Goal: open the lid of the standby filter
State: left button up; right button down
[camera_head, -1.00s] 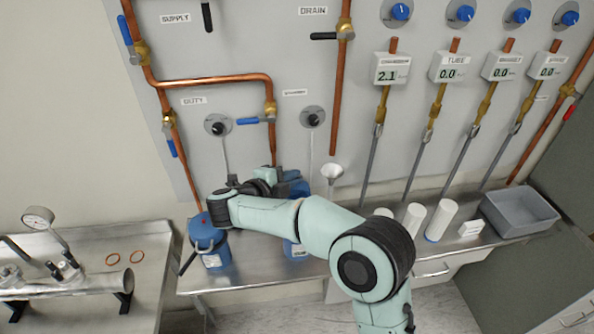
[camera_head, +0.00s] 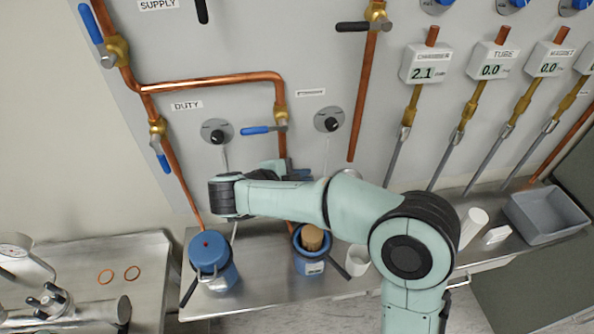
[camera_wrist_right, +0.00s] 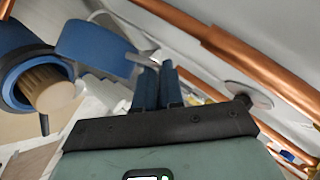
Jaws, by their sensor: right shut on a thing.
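The standby filter (camera_head: 312,268) is a blue upright housing on the bench below the right-hand valve knob. Its top is open and a tan cartridge (camera_head: 312,238) shows inside; the wrist view shows the housing (camera_wrist_right: 14,62) and cartridge (camera_wrist_right: 48,90) at left. The blue lid (camera_wrist_right: 92,40) stands tilted up beside the opening. My right gripper (camera_wrist_right: 156,72) is shut on the lid's light handle. In the head view my right arm mostly hides this gripper and the lid. My left gripper is out of view.
The duty filter (camera_head: 212,268) stands closed to the left, with a red dot on its lid. Copper pipes (camera_head: 210,83) and valves line the wall panel close behind my arm. A white cylinder (camera_head: 474,228) and a grey bin (camera_head: 545,214) are at right.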

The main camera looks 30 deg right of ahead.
jog(key=shift+d+r, duration=0.15)
jog(key=shift+r, duration=0.45)
jog(key=c, duration=1.4)
grip_release()
jog(key=shift+o, duration=0.8)
jog(key=shift+w+f, duration=0.1)
jog(key=shift+f, duration=0.15)
jog(key=v, duration=1.3)
jog(key=shift+a, duration=0.2)
